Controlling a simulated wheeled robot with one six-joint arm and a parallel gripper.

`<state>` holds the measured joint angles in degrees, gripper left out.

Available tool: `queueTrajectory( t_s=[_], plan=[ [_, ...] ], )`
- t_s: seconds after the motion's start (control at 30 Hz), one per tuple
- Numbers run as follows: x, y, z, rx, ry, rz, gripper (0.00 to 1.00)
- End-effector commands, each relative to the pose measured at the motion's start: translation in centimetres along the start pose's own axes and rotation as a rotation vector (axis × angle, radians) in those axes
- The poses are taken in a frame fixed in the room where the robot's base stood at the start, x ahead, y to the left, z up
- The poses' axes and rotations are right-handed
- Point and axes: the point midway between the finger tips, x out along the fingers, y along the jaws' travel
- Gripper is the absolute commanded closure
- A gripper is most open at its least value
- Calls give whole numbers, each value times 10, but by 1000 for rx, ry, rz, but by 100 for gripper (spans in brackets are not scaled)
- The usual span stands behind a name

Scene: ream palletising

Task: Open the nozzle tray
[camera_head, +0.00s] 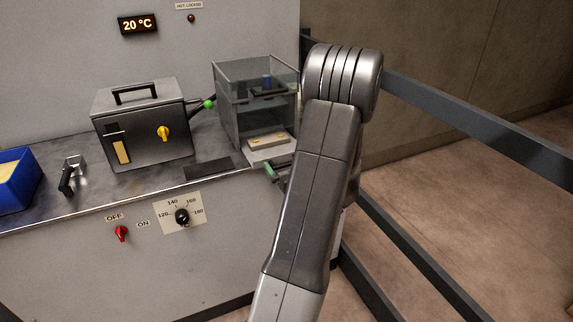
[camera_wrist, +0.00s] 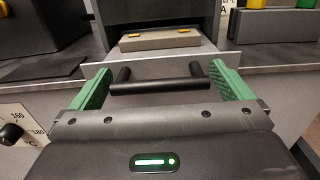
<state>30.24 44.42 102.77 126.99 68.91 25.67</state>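The nozzle tray shows in the wrist view as a pale front panel (camera_wrist: 148,67) with a black bar handle (camera_wrist: 160,85). A beige block (camera_wrist: 160,40) with yellow tabs sits behind the panel. My gripper (camera_wrist: 162,76) is open, its green fingers wide apart at either end of the handle; whether they touch it I cannot tell. In the head view the tray (camera_head: 274,158) is at the foot of the clear-walled box (camera_head: 242,112). One green finger (camera_head: 271,171) shows in front of it; my arm hides the rest.
A grey box with a yellow knob (camera_head: 140,130) stands left on the bench. A black lever (camera_head: 67,178) and blue bin (camera_head: 17,182) are farther left. A dial (camera_head: 182,216) and red switch (camera_head: 121,233) are on the bench front. Dark rails (camera_head: 470,120) stand right.

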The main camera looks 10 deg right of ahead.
Motion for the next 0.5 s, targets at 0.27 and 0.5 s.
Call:
queueTrajectory(
  t_s=[0.27,0.5],
  plan=[
    [-3,0,0,0,1,0,0],
    [-39,-1,-1,0,3,-4,0]
  ],
)
